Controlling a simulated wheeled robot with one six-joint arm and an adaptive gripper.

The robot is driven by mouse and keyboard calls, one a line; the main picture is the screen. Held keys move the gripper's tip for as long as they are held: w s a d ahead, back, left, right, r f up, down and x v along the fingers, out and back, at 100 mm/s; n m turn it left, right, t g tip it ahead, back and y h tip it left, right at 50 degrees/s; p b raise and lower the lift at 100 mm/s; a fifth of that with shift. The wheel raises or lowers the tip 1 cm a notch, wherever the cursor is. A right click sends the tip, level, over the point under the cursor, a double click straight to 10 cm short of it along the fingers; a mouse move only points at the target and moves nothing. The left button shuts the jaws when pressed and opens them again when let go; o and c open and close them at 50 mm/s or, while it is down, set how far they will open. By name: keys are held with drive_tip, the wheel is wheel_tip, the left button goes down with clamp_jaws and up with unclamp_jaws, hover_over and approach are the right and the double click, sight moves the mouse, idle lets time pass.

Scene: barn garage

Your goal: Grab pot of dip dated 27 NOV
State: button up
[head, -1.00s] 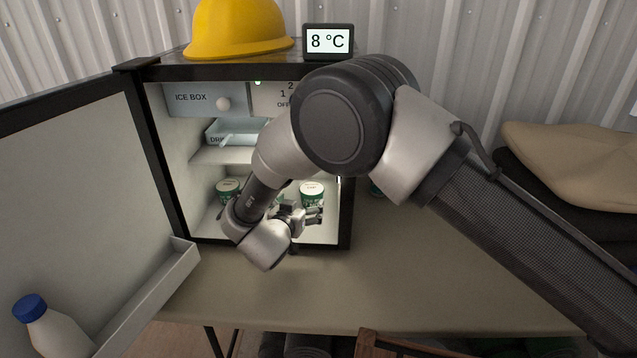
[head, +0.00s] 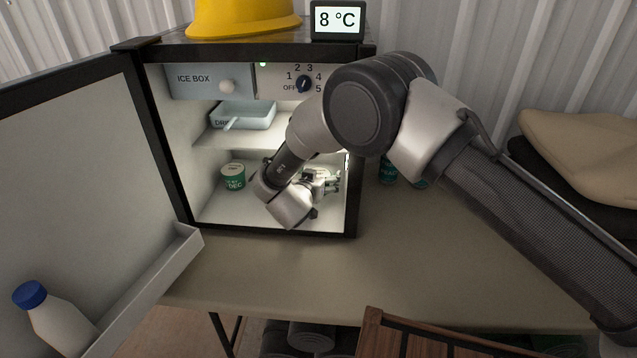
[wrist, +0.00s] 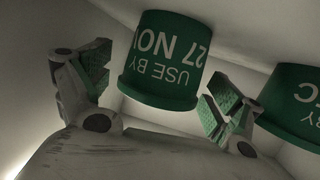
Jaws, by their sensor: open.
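The pot of dip dated 27 NOV (wrist: 165,60) is green with white print and appears upside down in the wrist view. It stands between the two fingers of my open gripper (wrist: 158,82), with no clear contact on either side. In the head view my gripper (head: 324,185) is low inside the fridge at the right, and the wrist and fingers cover most of this pot. A second green pot marked DEC (head: 233,178) stands to the left on the fridge floor. It also shows at the right edge of the wrist view (wrist: 292,105), just beyond one finger.
The fridge shelf (head: 215,139) with a pale blue tray (head: 245,116) lies above. The open fridge door (head: 85,170) holds a blue-capped bottle (head: 55,318) at left. A green container (head: 388,172) stands outside, right of the fridge. The table front (head: 300,270) is clear.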

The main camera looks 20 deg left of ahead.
drive_tip(key=c, duration=1.2)
